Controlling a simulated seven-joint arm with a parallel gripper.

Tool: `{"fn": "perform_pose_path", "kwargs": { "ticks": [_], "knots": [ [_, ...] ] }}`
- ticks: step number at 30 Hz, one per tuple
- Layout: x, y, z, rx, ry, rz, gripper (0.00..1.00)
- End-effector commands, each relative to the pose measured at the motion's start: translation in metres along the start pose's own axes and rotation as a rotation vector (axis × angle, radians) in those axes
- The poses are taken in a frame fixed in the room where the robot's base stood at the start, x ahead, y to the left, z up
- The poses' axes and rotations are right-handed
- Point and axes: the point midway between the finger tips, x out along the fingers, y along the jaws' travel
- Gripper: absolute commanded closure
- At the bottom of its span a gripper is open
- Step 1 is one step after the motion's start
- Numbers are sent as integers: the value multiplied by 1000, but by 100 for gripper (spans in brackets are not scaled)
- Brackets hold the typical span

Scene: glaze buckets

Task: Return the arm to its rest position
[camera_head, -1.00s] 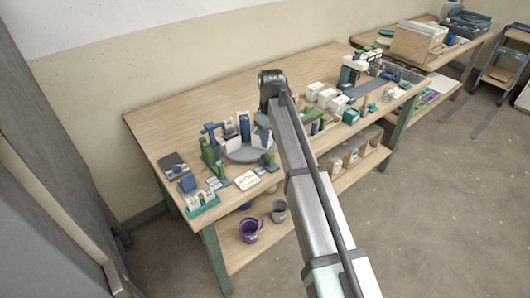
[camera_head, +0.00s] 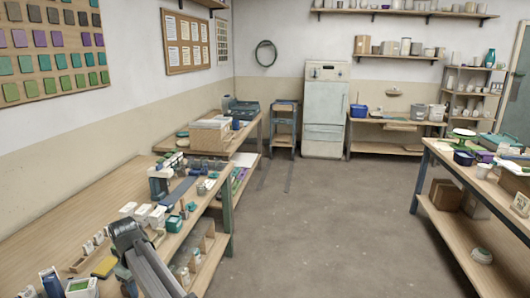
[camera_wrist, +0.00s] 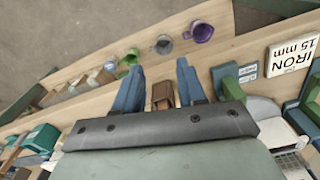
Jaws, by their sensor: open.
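My arm (camera_head: 148,258) reaches over the left workbench in the head view, where my gripper's fingers are hidden. In the wrist view my gripper (camera_wrist: 158,75) shows two blue fingers, spread apart with a clear gap. A small brown block (camera_wrist: 162,95) shows between the fingers beyond the gripper's edge; I cannot tell its height relative to them.
The left workbench (camera_head: 125,188) carries white boxes (camera_head: 148,213) and a blue-and-white device (camera_head: 159,183) near my arm. A purple bucket (camera_wrist: 201,31) and a grey bucket (camera_wrist: 163,45) sit below the bench edge. Open floor (camera_head: 310,220) separates it from the right workbench (camera_head: 455,172).

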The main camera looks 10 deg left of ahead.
Motion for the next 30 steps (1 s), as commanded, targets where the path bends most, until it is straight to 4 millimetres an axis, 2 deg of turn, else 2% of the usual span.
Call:
{"fn": "perform_pose_path", "kwargs": {
  "ticks": [1,6,11,15,21,30],
  "knots": [
    [13,19,24,48,-2,-1,60],
    [51,76,86,195,-1,-1,60],
    [84,120,150,335,-2,-1,60],
    [110,152,208,457,-1,0,60],
    [145,183,294,631,-1,0,60],
    [189,203,423,892,1,1,60]
  ]
}}
